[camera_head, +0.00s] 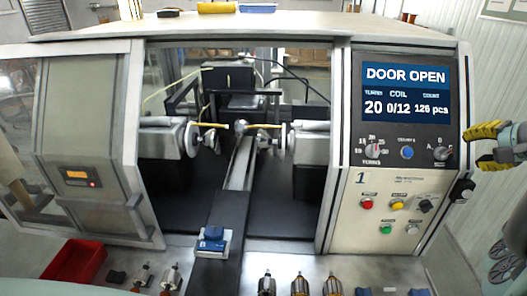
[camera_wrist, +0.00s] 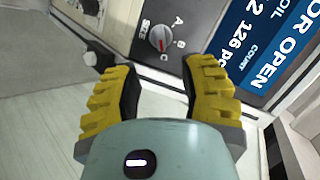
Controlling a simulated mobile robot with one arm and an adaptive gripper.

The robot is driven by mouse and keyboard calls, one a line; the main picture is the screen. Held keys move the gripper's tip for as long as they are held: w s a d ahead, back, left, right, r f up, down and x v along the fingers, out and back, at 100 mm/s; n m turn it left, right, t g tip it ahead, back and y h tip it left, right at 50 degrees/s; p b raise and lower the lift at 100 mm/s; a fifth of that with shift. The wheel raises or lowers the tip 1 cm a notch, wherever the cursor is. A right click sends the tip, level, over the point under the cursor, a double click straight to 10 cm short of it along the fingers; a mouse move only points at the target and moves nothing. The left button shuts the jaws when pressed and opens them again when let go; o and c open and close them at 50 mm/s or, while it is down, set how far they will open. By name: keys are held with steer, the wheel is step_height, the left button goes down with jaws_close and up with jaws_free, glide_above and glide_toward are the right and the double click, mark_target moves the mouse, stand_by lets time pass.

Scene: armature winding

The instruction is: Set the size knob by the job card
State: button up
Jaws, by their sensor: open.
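The size knob (camera_head: 441,153) is a round dial at the right edge of the machine's control panel, below the screen. In the wrist view the size knob (camera_wrist: 160,38) lies beyond my fingertips, with letters A, B and C around it. A red mark shows on its side toward C. My gripper (camera_head: 482,146) is to the right of the knob, apart from it. Its yellow ribbed fingers are open and empty; the gripper also shows in the wrist view (camera_wrist: 160,72). I cannot make out a readable job card.
The screen (camera_head: 405,95) reads DOOR OPEN, turns 20, coil 0/12, 126 pcs. A turns dial (camera_head: 373,149), a blue button (camera_head: 407,152) and several coloured buttons sit on the panel. A black knob (camera_head: 463,189) protrudes below my gripper. A red bin (camera_head: 75,262) stands front left.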

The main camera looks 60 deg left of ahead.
mark_target(448, 152)
steer(key=p+x, duration=0.5)
steer(key=x, duration=0.1)
steer(key=shift+s+a+r, duration=0.1)
steer(key=shift+a+r, duration=0.05)
steer(key=shift+p+x, duration=0.7)
steer(key=shift+x, duration=0.45)
steer(key=shift+o, duration=0.3)
jaws_close()
